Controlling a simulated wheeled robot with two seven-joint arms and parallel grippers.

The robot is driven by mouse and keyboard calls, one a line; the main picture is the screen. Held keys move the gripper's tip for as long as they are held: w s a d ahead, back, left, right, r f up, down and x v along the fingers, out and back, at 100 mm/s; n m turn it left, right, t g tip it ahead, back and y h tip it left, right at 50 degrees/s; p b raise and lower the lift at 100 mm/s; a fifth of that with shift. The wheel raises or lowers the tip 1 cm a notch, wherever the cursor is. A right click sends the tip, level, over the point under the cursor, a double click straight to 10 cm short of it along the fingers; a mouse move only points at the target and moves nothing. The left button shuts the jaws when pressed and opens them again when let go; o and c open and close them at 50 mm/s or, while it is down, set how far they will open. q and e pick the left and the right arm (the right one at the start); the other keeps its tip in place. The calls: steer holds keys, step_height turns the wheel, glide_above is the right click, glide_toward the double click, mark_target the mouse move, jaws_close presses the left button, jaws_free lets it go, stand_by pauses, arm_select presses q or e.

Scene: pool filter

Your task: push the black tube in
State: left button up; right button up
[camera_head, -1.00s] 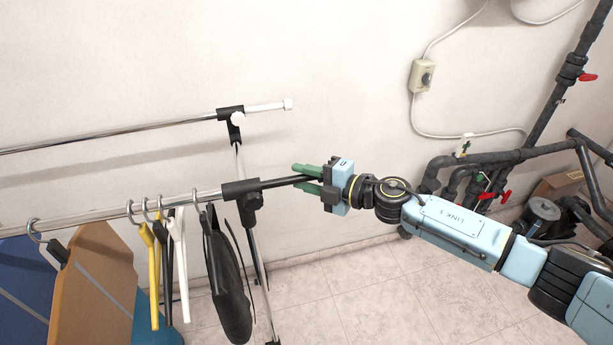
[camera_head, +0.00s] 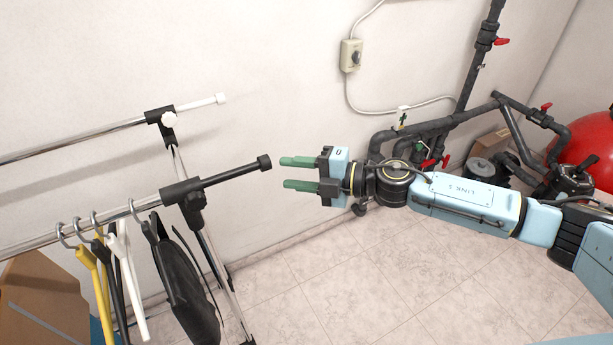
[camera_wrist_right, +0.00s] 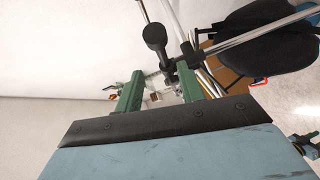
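The black tube (camera_head: 235,171) sticks out to the right from the black joint (camera_head: 181,193) of the near clothes rail, with a wider cap at its end. In the right wrist view the tube (camera_wrist_right: 155,42) shows beyond the fingers. My right gripper (camera_head: 285,173) has its green fingers apart, with nothing between them. It is just right of the tube's capped end, with a small gap in the head view. It also shows in the right wrist view (camera_wrist_right: 158,92). My left gripper is not in view.
A second rail (camera_head: 100,138) with a white end cap runs behind. Hangers and a black bag (camera_head: 183,285) hang on the near rail. Dark pipes with red valves (camera_head: 445,130) and a red ball (camera_head: 590,150) stand at the right. The tiled floor (camera_head: 330,290) below is clear.

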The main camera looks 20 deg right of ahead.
steer(key=v, duration=0.2)
steer(key=shift+s+d, duration=0.15)
steer(key=shift+d, duration=0.05)
stand_by(0.4)
